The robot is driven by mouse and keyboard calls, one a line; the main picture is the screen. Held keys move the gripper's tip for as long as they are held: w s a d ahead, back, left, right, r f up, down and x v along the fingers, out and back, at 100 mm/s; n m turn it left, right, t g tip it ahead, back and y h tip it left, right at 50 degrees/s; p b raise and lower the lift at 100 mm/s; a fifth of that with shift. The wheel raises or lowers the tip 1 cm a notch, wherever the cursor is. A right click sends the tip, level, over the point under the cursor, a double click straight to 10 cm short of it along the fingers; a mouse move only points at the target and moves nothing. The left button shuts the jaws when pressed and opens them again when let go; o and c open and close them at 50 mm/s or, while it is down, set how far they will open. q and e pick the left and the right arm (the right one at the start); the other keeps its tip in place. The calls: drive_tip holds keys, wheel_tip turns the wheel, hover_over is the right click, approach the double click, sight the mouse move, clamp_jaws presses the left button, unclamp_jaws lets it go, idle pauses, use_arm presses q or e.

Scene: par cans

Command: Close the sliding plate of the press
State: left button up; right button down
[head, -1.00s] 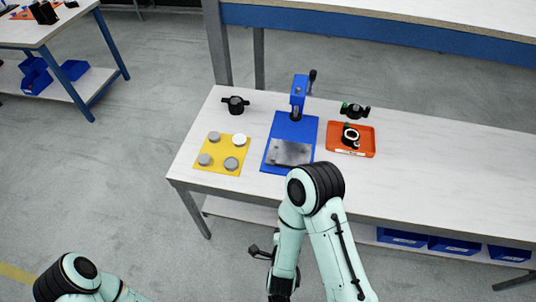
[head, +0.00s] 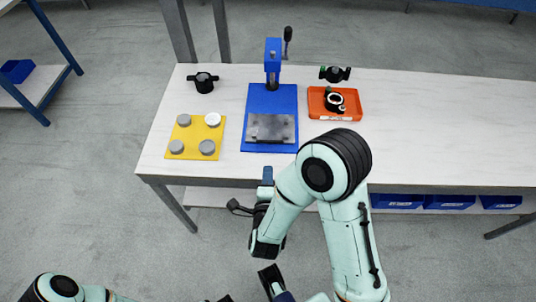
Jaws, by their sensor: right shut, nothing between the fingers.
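The press (head: 272,62) has a blue base and column with a black lever and stands on the white table. Its sliding plate (head: 271,128), a grey metal slab, lies on the front part of the blue base, forward of the column. My right gripper (head: 267,176) is in front of the table's near edge, below the press in the head view. It is shut and empty, apart from the plate. My right elbow rises over the table's front edge, right of the press. Part of my left arm shows at the bottom left; its gripper is not identifiable.
A yellow mat (head: 195,147) with several round discs lies left of the press, with a black knobbed part (head: 203,83) behind it. An orange tray (head: 320,111) holding a black ring part is at right, another black part (head: 335,74) behind it. The table's right side is clear.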

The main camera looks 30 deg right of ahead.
sight(269, 142)
drive_tip(key=b+x, duration=0.2)
drive_tip(key=x, duration=0.7)
drive_tip(key=shift+w+d, duration=0.1)
use_arm(q)
drive_tip(key=shift+w+a+f+t, duration=0.15)
drive_tip(key=shift+w+f+t, duration=0.05)
drive_tip(key=shift+w+f, duration=0.45)
drive_tip(key=shift+w+a+f+t, duration=0.2)
drive_tip(key=shift+w+f, duration=0.25)
drive_tip(key=shift+f, duration=0.25)
use_arm(e)
drive_tip(key=shift+w+d+f, duration=0.15)
drive_tip(key=shift+w+d, duration=0.15)
drive_tip(key=shift+w, duration=0.3)
